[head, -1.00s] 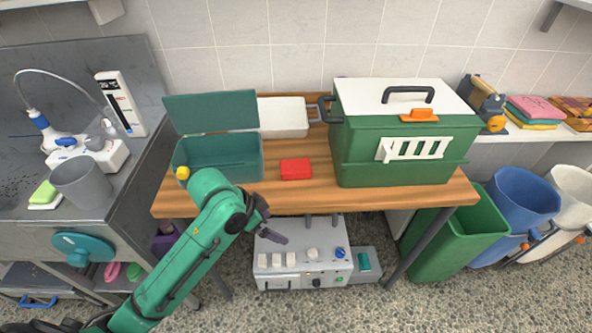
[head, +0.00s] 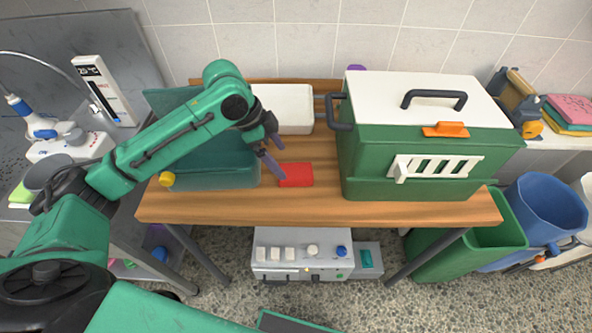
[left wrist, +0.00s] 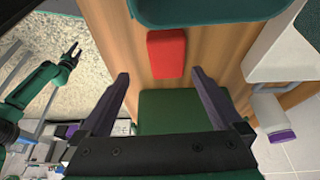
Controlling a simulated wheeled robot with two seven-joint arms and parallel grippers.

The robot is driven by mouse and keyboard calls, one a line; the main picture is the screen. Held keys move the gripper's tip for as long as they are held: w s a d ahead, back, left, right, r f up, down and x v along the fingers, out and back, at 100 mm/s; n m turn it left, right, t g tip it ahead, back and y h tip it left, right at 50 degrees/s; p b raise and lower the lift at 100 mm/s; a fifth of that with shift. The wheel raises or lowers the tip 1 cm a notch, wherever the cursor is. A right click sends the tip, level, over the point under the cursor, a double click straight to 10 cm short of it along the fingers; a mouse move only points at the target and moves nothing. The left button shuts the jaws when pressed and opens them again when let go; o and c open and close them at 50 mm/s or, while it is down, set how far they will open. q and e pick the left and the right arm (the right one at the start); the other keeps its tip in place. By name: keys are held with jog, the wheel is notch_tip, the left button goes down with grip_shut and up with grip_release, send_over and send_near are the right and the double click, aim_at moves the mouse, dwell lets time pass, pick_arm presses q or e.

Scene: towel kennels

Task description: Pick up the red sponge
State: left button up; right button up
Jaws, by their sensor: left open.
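The red sponge (head: 295,175) lies flat on the wooden table, between the teal open box and the green carrier. It also shows in the left wrist view (left wrist: 166,53), ahead of the fingertips. My left gripper (head: 276,157) is open and empty, above and just left of the sponge in the head view. Its two purple-grey fingers (left wrist: 160,76) are spread apart, with nothing between them. My right gripper (left wrist: 72,54) shows small at the left of the left wrist view, over the floor. Its fingers look apart and empty.
The teal box (head: 215,174) stands left of the sponge, partly hidden by my left arm. The green carrier (head: 430,150) with a white lid stands close on the right. A white tray (head: 290,108) is behind. The wooden table (head: 320,210) is bare in front of the sponge.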

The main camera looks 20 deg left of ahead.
aim_at(294, 171)
pick_arm(q)
jog(key=f, duration=0.2)
jog(key=w+d+f, duration=0.1)
jog(key=shift+w, duration=0.1)
jog(key=x, duration=0.1)
jog(key=p+x, duration=0.1)
jog(key=x, duration=0.2)
jog(key=shift+w+d+f, duration=0.1)
jog(key=shift+w+f, duration=0.05)
jog(key=shift+w, duration=0.2)
jog(key=shift+d+f, duration=0.15)
jog(key=shift+f, duration=0.2)
jog(key=c, duration=1.2)
pick_arm(e)
jog(key=shift+w+a+r, duration=0.15)
jog(key=shift+w+r, duration=0.5)
jog(key=shift+r, duration=0.1)
